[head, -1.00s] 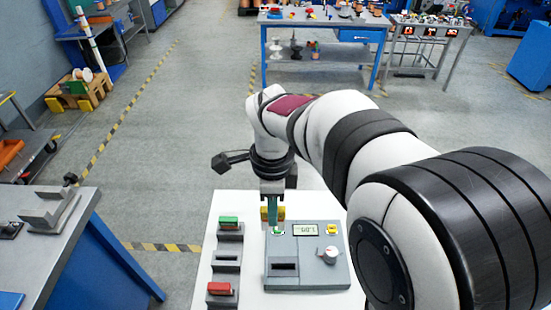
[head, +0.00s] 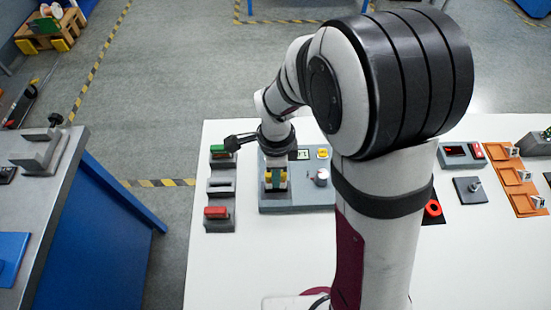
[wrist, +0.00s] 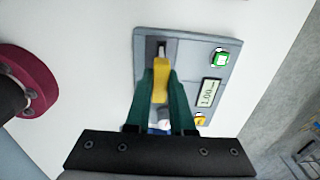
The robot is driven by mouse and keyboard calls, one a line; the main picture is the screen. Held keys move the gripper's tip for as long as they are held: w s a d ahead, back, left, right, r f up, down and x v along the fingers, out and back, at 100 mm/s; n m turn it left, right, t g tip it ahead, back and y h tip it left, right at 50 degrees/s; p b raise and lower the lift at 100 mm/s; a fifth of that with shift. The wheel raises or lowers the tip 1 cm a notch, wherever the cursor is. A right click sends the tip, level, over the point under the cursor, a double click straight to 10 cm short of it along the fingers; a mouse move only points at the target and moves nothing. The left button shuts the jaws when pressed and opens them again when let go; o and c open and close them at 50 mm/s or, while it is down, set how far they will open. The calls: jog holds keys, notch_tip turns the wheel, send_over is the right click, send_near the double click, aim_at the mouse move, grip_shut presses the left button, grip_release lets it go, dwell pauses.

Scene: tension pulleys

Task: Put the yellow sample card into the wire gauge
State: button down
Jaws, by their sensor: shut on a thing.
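The yellow sample card (wrist: 161,76) is held between the green fingers of my gripper (wrist: 160,88). In the head view, yellow parts of the card (head: 283,183) show on both sides of a finger of my gripper (head: 275,180). The wire gauge (head: 298,203) is a grey box with a display, buttons and a knob. My gripper is over the gauge's slot area. In the wrist view, the card's far end lies against the dark slot (wrist: 152,46) of the gauge (wrist: 189,84). I cannot tell whether its lower edge is inside the slot.
A rack left of the gauge holds a green card (head: 217,149) and a red card (head: 216,212), with an empty holder (head: 220,187) between them. A knob (head: 320,178) stands close right of my gripper. Orange trays (head: 517,188) and other fixtures are at the table's right.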

jog(key=shift+f, duration=2.1)
dwell(1.5)
jog(key=shift+c, duration=1.9)
grip_release()
jog(key=shift+r, duration=4.05)
jog(key=s+d+r+n, duration=0.1)
jog(key=s+r+n, duration=0.2)
jog(key=s, duration=0.3)
jog(key=s+d+r+n+y, duration=0.1)
jog(key=s+d+r+n, duration=0.1)
jog(key=s+n, duration=0.3)
jog(key=s+d+r+n, duration=0.2)
jog(key=s+r+n, duration=0.1)
jog(key=s, duration=0.4)
jog(key=shift+s+r+n+y, duration=0.35)
jog(key=shift+n+y, duration=0.05)
jog(key=shift+n, duration=0.3)
